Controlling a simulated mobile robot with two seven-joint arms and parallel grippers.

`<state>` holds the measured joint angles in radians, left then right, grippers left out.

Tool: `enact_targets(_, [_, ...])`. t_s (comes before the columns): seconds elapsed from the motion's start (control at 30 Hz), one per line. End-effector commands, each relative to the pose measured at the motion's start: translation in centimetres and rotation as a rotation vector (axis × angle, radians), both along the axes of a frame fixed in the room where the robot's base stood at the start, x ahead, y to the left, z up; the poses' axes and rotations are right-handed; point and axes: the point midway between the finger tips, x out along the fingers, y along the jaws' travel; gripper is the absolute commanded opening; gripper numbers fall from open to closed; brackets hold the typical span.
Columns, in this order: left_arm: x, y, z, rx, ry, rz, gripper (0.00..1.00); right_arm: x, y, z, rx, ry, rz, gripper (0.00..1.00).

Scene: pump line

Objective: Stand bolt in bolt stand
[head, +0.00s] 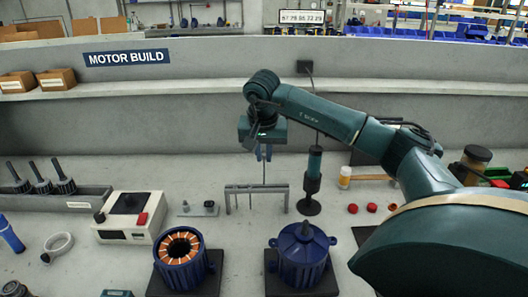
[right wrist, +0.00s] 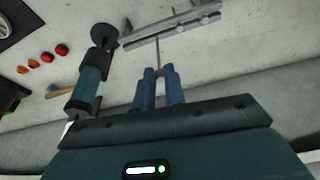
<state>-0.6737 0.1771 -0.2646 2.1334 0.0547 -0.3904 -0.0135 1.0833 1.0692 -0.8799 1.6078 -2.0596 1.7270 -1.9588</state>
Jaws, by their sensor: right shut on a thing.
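The bolt stand (head: 240,188) is a grey frame with a top bar on legs, standing on the bench in the middle of the head view. It also shows at the top of the right wrist view (right wrist: 190,24). My right gripper (head: 263,156) is above the stand, its blue fingers (right wrist: 160,76) pointing down and shut on the bolt. The bolt (head: 264,173) is a thin grey rod, hanging about upright, with its lower part at the stand's bar; the rod also shows in the right wrist view (right wrist: 158,50). I cannot tell whether it is in a hole. My left gripper is out of view.
A dark green post tool (head: 314,165) stands close right of the stand. Two blue motor housings (head: 181,262) (head: 303,255) are in front. A white device (head: 129,216) and a grey rack (head: 80,199) are left. Red caps (head: 352,208) lie right.

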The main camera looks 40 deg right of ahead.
Motion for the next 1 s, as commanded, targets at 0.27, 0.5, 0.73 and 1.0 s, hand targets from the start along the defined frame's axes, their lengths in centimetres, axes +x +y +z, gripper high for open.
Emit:
enact_targets(0.27, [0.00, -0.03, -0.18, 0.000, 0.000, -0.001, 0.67, -0.02, -0.02, -0.56, -0.001, 0.001, 0.000, 0.00])
enact_targets(0.5, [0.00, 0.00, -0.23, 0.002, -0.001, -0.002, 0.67, -0.02, -0.02, -0.75, -0.001, 0.001, 0.000, 0.00])
enact_targets(0.73, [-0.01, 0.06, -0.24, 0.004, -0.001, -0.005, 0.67, -0.02, -0.02, -0.74, -0.001, 0.001, 0.000, 0.00])
enact_targets(1.0, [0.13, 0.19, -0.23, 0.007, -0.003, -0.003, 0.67, -0.02, -0.01, -0.78, -0.001, 0.001, 0.000, 0.00])
